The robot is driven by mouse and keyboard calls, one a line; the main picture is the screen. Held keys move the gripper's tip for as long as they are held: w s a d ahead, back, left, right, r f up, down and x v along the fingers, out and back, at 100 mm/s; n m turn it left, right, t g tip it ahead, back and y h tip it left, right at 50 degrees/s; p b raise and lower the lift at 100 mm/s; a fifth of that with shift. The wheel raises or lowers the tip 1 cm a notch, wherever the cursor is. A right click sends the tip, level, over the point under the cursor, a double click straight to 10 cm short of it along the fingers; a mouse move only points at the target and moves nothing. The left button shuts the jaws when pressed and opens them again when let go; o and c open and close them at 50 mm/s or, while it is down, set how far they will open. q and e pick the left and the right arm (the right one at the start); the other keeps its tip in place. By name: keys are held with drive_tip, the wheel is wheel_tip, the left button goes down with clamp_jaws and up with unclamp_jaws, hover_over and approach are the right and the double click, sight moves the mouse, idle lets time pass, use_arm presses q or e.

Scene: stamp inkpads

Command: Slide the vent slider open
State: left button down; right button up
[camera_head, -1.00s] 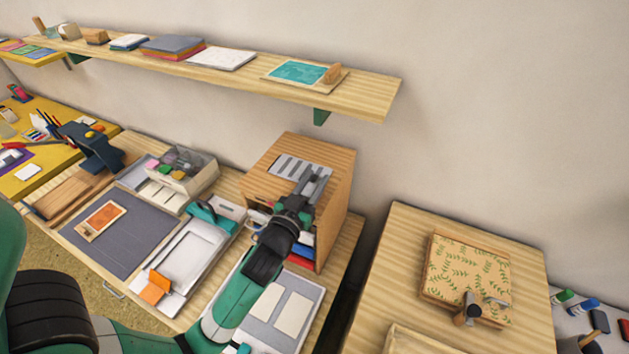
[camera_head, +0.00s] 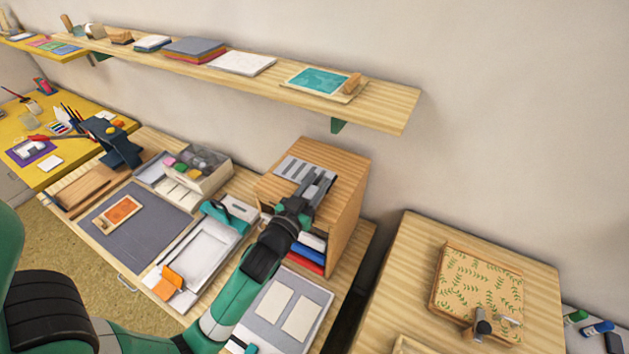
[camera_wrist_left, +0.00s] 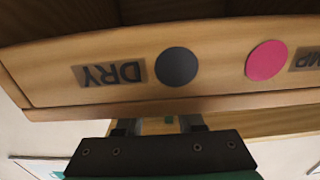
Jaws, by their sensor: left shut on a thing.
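The wooden cabinet (camera_head: 345,205) has a grey slotted vent (camera_head: 292,168) on its top. My left gripper (camera_head: 316,186) reaches over the cabinet's front edge to the vent's right part. It is shut on a small part there, apparently the vent slider's grip, which the fingers mostly hide. In the left wrist view, the gripper (camera_wrist_left: 158,123) has its fingers partly behind the cabinet's front board. That board carries a DRY label (camera_wrist_left: 108,74), a dark dot (camera_wrist_left: 177,66) and a pink dot (camera_wrist_left: 266,59). My right gripper is not in view.
A wall shelf (camera_head: 385,98) hangs above and behind the cabinet. Trays and a grey mat (camera_head: 150,225) lie left of it. Coloured pads (camera_head: 310,255) sit in its lower opening. A separate wooden table (camera_head: 400,265) stands to the right, beyond a gap.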

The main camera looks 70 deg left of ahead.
use_arm(q)
drive_tip(key=shift+s+a+r, duration=0.1)
drive_tip(key=shift+s+a, duration=0.2)
drive_tip(key=shift+a, duration=0.1)
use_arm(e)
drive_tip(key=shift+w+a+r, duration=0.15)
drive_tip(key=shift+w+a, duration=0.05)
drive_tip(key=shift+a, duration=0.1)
use_arm(q)
drive_tip(key=c, duration=0.5)
unclamp_jaws()
drive_tip(key=shift+d, duration=0.1)
